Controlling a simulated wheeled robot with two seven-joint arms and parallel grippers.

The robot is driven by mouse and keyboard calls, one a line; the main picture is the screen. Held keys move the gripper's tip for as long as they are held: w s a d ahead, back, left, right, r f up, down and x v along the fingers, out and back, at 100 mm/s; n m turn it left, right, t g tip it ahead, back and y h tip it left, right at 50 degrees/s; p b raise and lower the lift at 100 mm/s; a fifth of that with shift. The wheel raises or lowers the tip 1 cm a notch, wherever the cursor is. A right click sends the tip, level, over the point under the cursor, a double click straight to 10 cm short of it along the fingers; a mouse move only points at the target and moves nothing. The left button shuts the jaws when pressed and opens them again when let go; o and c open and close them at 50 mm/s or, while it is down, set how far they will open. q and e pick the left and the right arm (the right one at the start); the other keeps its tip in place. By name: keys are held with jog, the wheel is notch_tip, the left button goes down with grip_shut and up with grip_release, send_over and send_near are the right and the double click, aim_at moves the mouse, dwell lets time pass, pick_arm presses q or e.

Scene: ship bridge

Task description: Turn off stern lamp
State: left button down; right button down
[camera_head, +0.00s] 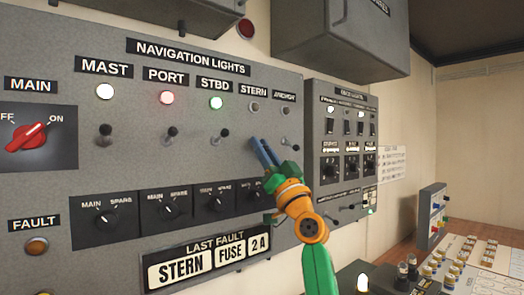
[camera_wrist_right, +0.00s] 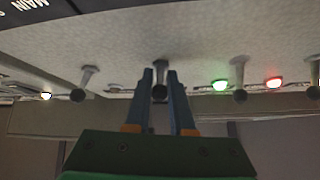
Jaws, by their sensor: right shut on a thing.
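The stern lamp (camera_head: 254,107) under the STERN label (camera_head: 253,91) is grey and unlit on the navigation lights panel. My right gripper (camera_head: 259,143) reaches the panel below this lamp and hides the stern switch in the head view. In the right wrist view, the blue fingers of my right gripper (camera_wrist_right: 160,92) are shut around the stern toggle switch (camera_wrist_right: 160,68), whose dark knob sits between them. The lever's exact angle is hard to tell. My left gripper is not in view.
The mast lamp (camera_head: 111,91) is white, the port lamp (camera_head: 166,97) red and the starboard lamp (camera_head: 216,103) green, all lit. The starboard switch (camera_head: 222,132) and anchor switch (camera_head: 294,147) flank my gripper. Rotary selectors (camera_head: 215,203) sit below.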

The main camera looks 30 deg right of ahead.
jog(key=c, duration=0.9)
grip_release()
jog(key=shift+c, duration=0.2)
jog(key=shift+s, duration=0.1)
jog(key=b+v, duration=0.5)
jog(key=v, duration=0.2)
jog(key=shift+d, duration=0.1)
